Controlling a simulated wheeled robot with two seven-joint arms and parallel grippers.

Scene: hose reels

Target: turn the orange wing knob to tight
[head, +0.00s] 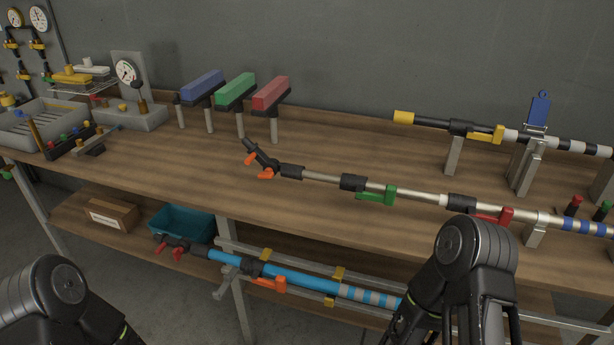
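Orange pieces show in two places. Two small orange parts (266,173) sit on the black jointed left end of a silver pole (320,177) on the bench top. An orange lever-like piece (268,283) sits under a black clamp on a blue pole (308,281) on the lower shelf. I cannot tell for certain which is the wing knob, or how tight it is. My black arm links show at the lower left and lower right, the right one in front of part of the bench and shelf. Neither gripper's fingers are in view.
The wooden bench (190,165) holds blue (203,84), green (236,90) and red (271,93) blocks on posts. The silver pole has a green lever (376,195) and a red lever (493,216). A teal bin (182,223) and cardboard box (108,213) are on the shelf.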

